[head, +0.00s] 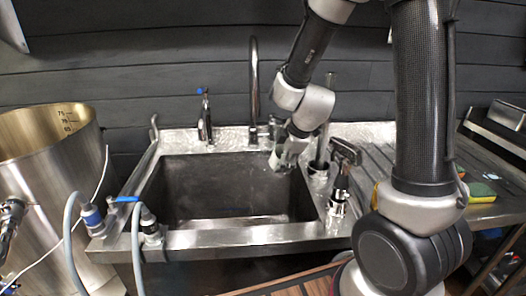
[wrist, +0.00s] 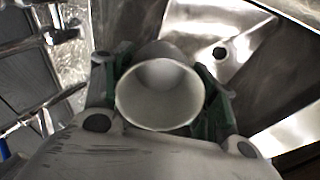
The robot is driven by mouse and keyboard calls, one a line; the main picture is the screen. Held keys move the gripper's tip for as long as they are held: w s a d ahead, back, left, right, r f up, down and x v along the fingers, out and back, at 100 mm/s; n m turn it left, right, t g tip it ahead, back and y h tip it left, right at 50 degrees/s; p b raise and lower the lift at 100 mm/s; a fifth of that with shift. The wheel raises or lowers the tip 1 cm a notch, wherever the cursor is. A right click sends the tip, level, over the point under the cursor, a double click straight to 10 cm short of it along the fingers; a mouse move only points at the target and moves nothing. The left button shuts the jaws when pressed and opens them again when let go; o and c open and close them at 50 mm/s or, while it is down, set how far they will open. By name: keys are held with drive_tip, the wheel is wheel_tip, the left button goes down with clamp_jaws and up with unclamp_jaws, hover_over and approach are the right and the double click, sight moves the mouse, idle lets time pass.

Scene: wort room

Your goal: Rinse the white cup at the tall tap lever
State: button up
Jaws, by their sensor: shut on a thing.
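The white cup (wrist: 160,92) is between the fingers of my gripper (wrist: 160,98) in the wrist view, its round mouth facing the camera. My gripper is shut on it, one finger on each side. In the head view my gripper (head: 283,160) hangs over the back right part of the sink basin (head: 215,190); I cannot clearly tell the cup from the gripper there. The tall tap (head: 254,75) has a curved metal spout and stands behind the basin, just left of my wrist. Its lever is not clearly visible, partly hidden near my wrist.
A shorter tap (head: 205,118) with a blue top stands left of the tall one. A large metal pot (head: 50,150) and hoses are at the left. Metal fittings (head: 338,200) stand at the basin's right edge. A sponge (head: 482,190) lies on the right drainboard. The drain hole (wrist: 220,53) shows in the wrist view.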

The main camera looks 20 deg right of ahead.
drive_tip(key=s+r, duration=0.1)
drive_tip(key=s, duration=0.1)
drive_tip(key=s+d+r, duration=0.1)
drive_tip(key=s+r, duration=0.1)
drive_tip(key=shift+s+d+r, duration=0.15)
drive_tip(key=shift+s+r, duration=0.05)
drive_tip(key=shift+r, duration=0.1)
drive_tip(key=shift+w+f, duration=0.1)
idle(0.4)
